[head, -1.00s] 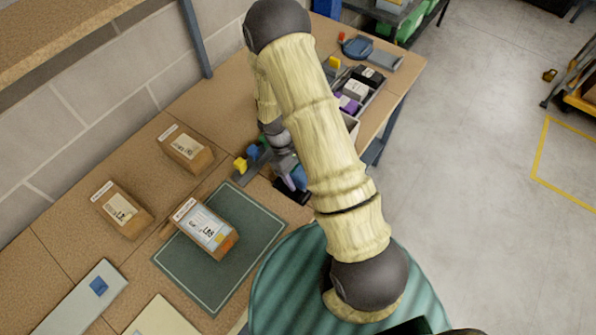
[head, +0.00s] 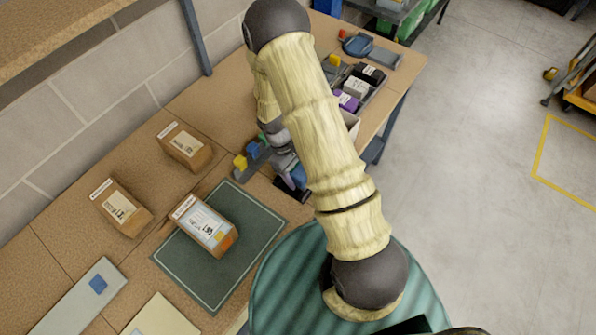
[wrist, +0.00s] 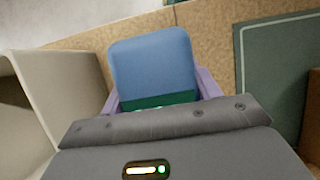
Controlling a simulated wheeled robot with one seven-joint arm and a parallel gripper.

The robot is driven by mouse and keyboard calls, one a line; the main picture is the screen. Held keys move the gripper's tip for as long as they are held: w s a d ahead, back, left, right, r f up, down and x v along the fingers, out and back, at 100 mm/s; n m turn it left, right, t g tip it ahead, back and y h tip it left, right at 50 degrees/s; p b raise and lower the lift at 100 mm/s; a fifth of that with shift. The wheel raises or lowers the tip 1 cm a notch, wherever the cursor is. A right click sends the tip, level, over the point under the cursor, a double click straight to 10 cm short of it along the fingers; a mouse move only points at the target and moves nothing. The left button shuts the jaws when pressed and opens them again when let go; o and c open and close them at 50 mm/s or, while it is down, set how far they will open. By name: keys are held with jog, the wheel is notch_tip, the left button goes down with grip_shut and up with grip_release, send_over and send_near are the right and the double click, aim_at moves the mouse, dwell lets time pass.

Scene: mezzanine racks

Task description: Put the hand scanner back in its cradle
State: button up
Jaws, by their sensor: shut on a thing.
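The hand scanner (wrist: 153,65), a blue block-like body with a dark green band, is between the purple fingers of my gripper (wrist: 158,93) in the wrist view. The gripper is shut on it. In the head view my gripper (head: 287,168) is low over the bench's front edge, partly covered by my arm, with a bit of the blue scanner (head: 299,177) showing. A dark, flat piece (head: 290,190), perhaps the cradle, lies right below it. I cannot tell whether the scanner touches or sits in it.
A green mat (head: 258,250) with a labelled box (head: 205,226) lies left of the gripper. Two more boxes stand behind it. Small yellow and blue blocks (head: 253,150) are close to the gripper. A dark divided tray (head: 375,85) is at the right.

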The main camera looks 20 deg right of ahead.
jog(key=shift+s+f+b, duration=0.1)
jog(key=shift+f+b, duration=0.65)
jog(key=shift+f, duration=0.25)
jog(key=shift+d+f, duration=0.1)
jog(key=shift+f, duration=0.05)
jog(key=o, duration=1.2)
jog(key=shift+o, duration=0.2)
jog(key=b+v, duration=0.3)
jog(key=v, duration=1.4)
jog(key=shift+b, duration=0.35)
